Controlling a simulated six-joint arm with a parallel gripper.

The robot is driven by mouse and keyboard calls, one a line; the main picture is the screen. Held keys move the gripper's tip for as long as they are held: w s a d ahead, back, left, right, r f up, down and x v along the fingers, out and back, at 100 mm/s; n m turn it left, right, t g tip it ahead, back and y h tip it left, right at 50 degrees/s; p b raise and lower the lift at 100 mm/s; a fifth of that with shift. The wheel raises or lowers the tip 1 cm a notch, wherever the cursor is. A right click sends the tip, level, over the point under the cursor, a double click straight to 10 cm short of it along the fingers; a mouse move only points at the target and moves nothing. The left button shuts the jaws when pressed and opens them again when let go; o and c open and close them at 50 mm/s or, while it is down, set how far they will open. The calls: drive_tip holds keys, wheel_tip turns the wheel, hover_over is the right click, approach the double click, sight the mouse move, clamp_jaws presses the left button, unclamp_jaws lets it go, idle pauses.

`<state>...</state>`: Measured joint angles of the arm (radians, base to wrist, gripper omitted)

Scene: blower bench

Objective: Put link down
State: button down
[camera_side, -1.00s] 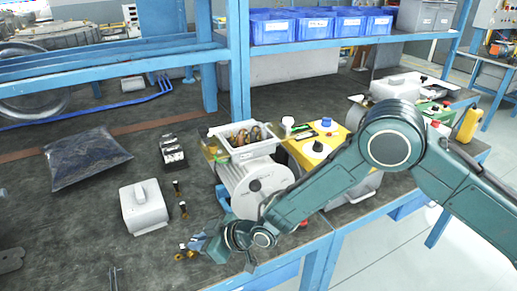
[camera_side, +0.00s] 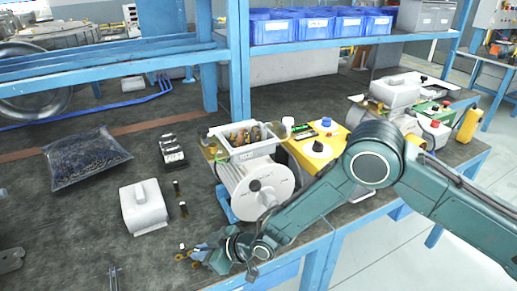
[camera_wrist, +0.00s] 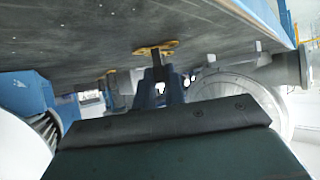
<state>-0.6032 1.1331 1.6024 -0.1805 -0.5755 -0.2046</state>
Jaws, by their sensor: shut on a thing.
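The link, a small part with brass-coloured ends, is at the tips of my gripper (camera_side: 199,256) near the front edge of the bench in the side view. In the wrist view its brass-coloured part (camera_wrist: 155,48) shows just beyond the dark fingers of my gripper (camera_wrist: 160,75), close against the bench surface (camera_wrist: 90,35). My gripper is shut on the link. The fingers hide part of it, and I cannot tell whether it touches the bench.
Two small dark parts with brass ends (camera_side: 183,209) lie behind my gripper. A white block with a handle (camera_side: 143,208) stands to the left. A white motor-like cylinder (camera_side: 262,189) stands to the right, near my forearm. Bare bench lies left of my gripper.

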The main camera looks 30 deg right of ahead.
drive_tip(key=shift+f, duration=0.1)
drive_tip(key=c, duration=1.5)
unclamp_jaws()
drive_tip(key=shift+r, duration=0.45)
drive_tip(key=shift+v, duration=6)
drive_tip(key=shift+f, duration=0.1)
